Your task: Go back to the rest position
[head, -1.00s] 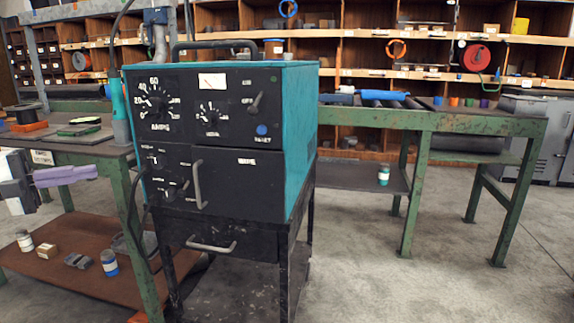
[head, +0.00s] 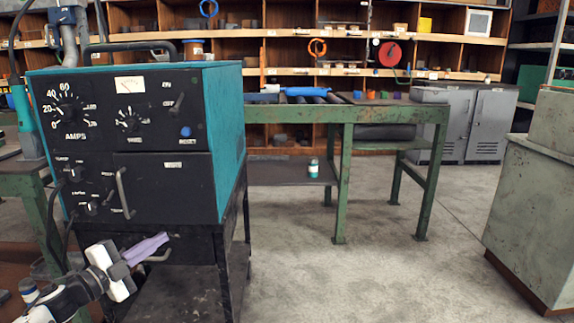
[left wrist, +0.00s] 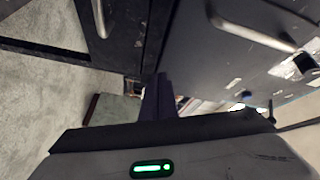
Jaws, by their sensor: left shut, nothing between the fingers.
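My left gripper (head: 148,248) comes in at the lower left of the head view, in front of the lower part of the teal and black machine (head: 180,130). Its pale purple fingers are together and hold nothing. In the left wrist view the dark fingers (left wrist: 158,95) are also together, with the machine's black front and metal handles beyond them. I cannot tell whether the fingers touch the machine. My right gripper is in neither view. No flanged pipe can be made out.
A green metal workbench (head: 340,115) stands behind the machine with several small coloured items on top. Shelves (head: 330,70) line the back wall. A grey-green cabinet (head: 535,210) stands at the right. The concrete floor (head: 385,270) between machine and cabinet is clear.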

